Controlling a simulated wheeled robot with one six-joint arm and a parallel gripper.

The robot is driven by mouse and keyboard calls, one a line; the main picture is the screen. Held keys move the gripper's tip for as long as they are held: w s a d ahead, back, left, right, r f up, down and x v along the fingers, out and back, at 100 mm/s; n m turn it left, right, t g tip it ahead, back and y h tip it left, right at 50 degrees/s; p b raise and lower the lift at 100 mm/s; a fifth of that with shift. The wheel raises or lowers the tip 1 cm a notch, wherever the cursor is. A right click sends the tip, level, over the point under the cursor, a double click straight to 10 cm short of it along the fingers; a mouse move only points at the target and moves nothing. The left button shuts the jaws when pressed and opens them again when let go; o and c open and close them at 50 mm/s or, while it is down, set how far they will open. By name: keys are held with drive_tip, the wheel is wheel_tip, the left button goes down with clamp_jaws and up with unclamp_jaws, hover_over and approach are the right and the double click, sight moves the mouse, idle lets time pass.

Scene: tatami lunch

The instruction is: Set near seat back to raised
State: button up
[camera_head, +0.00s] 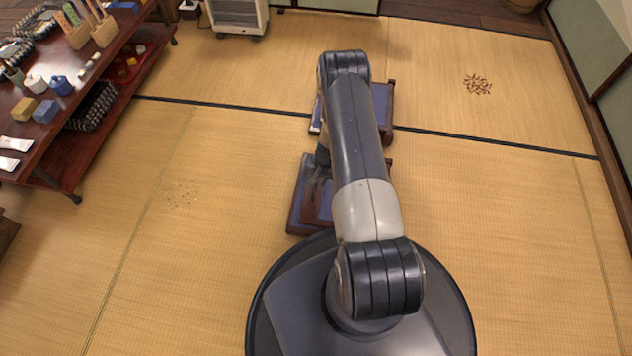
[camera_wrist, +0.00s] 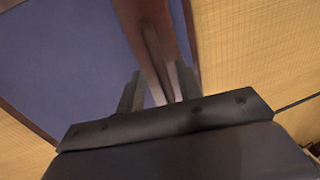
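The near seat, a low wooden floor seat with a blue cushion (camera_head: 302,190), is on the tatami just ahead of my base, partly hidden by my arm. A reddish-brown wooden piece (camera_head: 314,205), seemingly its back, lies low over the cushion. My gripper (camera_head: 319,178) is down over this seat. In the wrist view its two fingers (camera_wrist: 158,88) stand apart, and a brown wooden bar (camera_wrist: 150,35) runs between or just beyond them. I cannot tell whether they touch it. The blue cushion (camera_wrist: 60,60) fills the left there.
A second blue seat (camera_head: 382,105) stands behind, partly hidden by my arm. A low table (camera_head: 60,120) with several items is at the left. A white heater (camera_head: 238,15) is at the back. Brown bits (camera_head: 477,84) lie at the right. Tatami on both sides is mostly clear.

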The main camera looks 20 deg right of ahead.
drive_tip(key=shift+a+f, duration=0.1)
drive_tip(key=shift+f, duration=0.45)
clamp_jaws()
